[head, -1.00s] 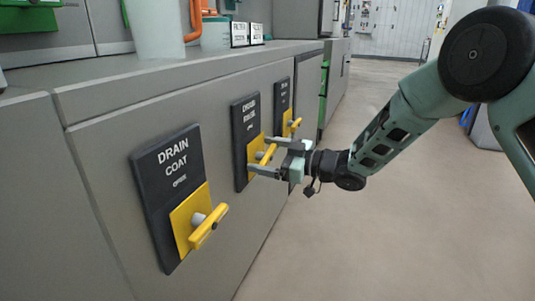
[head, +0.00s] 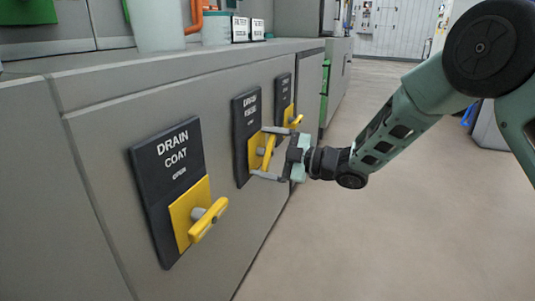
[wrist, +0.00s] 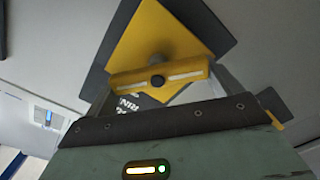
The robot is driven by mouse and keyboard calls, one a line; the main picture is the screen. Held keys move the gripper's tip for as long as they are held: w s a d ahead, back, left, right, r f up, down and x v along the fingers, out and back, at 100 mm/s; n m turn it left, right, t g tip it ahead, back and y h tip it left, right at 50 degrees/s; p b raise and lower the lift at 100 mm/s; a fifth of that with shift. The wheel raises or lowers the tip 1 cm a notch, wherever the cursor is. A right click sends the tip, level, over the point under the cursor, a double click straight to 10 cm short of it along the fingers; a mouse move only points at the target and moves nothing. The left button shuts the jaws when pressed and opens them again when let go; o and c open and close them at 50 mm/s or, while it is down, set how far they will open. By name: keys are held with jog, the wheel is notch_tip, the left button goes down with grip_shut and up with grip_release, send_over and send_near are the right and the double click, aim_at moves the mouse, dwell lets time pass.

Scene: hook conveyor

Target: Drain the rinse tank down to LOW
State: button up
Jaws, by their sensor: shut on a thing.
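The middle drain valve has a yellow bar handle (head: 268,153) on a yellow square plate, below a dark label plate (head: 246,112). Its label reads DRAIN, with a blurred second word that looks like RINSE. My gripper (head: 261,152) is shut on this handle, one finger at each end of the bar. In the wrist view the handle (wrist: 158,77) lies across between the fingers, with the yellow plate (wrist: 155,35) behind it turned like a diamond. Part of the label lettering shows upside down behind my gripper. No tank level can be read.
The DRAIN COAT valve handle (head: 208,220) stands nearer on the left. A third yellow handle (head: 294,119) is just beyond my gripper. A pale cylindrical vessel (head: 160,25) and small sign cards (head: 248,29) stand on the counter. The floor (head: 360,240) on the right is clear.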

jog(key=shift+d+f, duration=0.1)
jog(key=shift+f, duration=0.05)
jog(key=o, duration=0.7)
jog(key=p+v, duration=0.6)
jog(key=v, duration=1.1)
jog(key=shift+d, duration=0.2)
jog(key=shift+s, duration=0.1)
